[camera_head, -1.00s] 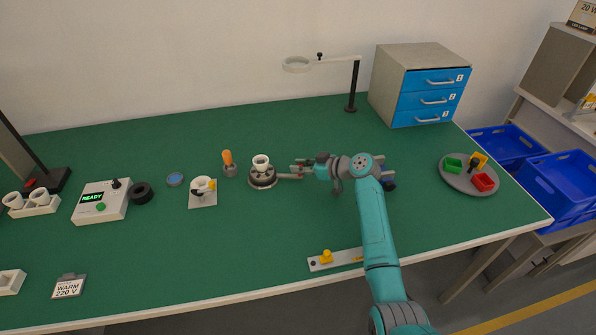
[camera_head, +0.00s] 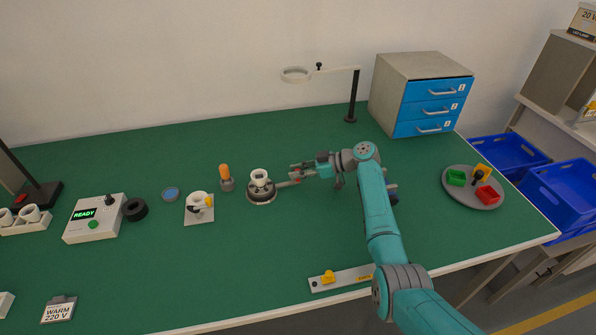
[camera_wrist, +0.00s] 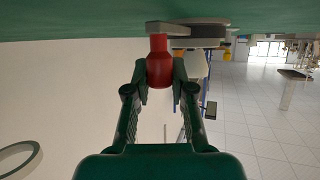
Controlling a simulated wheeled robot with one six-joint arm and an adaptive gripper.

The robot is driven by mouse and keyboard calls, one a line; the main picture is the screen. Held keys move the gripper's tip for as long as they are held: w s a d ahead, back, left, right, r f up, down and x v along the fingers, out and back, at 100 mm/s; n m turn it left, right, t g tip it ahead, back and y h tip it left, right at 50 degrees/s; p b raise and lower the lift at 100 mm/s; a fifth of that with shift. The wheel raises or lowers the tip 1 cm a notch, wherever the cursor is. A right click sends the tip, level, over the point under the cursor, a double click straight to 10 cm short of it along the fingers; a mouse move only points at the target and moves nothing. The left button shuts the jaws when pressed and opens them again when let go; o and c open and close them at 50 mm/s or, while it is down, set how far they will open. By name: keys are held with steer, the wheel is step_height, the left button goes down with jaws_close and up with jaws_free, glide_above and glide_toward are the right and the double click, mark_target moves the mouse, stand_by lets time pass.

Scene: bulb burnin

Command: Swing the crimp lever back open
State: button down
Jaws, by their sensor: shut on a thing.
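The crimp fixture (camera_head: 261,194) is a round dark base in the middle of the bench, with a white socket (camera_head: 260,179) upright on it. Its crimp lever (camera_head: 286,184) sticks out to the right, toward my gripper. My gripper (camera_head: 296,176) is at the lever's outer end. In the wrist view, my gripper (camera_wrist: 160,80) is shut on the lever's red knob (camera_wrist: 159,65), with one finger on each side. The grey lever bar (camera_wrist: 190,43) shows beyond the knob. The knob is mostly hidden by the fingers in the head view.
An orange-topped tool (camera_head: 226,178) and a plate with a white cup-shaped part (camera_head: 197,206) stand left of the fixture. A ring lamp (camera_head: 297,75) overhangs behind, beside a blue drawer cabinet (camera_head: 430,95). A round tray (camera_head: 474,188) is at right.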

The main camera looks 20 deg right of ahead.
steer(key=c, duration=1)
jaws_free()
steer(key=shift+w+f, duration=0.1)
steer(key=shift+w, duration=0.05)
steer(key=v, duration=1.2)
steer(key=shift+a, duration=0.1)
